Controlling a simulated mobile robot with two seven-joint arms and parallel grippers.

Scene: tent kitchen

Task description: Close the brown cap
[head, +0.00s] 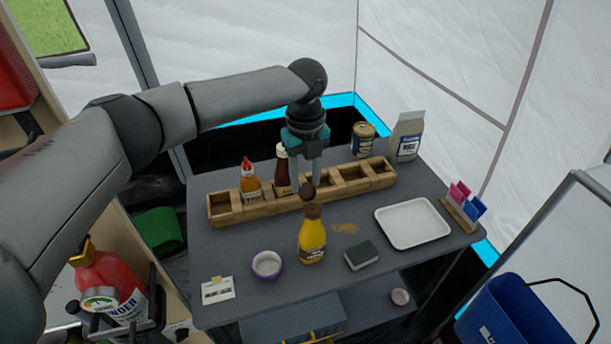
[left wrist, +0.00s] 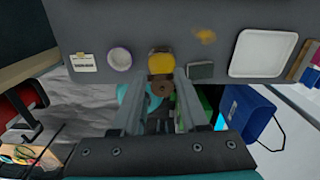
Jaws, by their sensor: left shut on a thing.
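A yellow bottle (head: 312,243) with a brown neck stands upright on the grey table. The round brown cap (head: 306,191) sits just above the bottle's top, at the fingertips of my left gripper (head: 308,183). I cannot tell whether the cap is joined to the bottle. In the left wrist view the brown cap (left wrist: 160,88) shows between the two fingers, with the yellow bottle (left wrist: 160,64) beyond it. My left gripper points down and is shut on the cap. My right gripper is not in view.
A wooden rack (head: 282,205) with sauce bottles stands behind the bottle. A purple-rimmed bowl (head: 267,264) and a card (head: 218,290) lie to the left. A sponge (head: 361,255) and a white tray (head: 412,224) are on the right. A brown stain (head: 345,228) marks the table.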

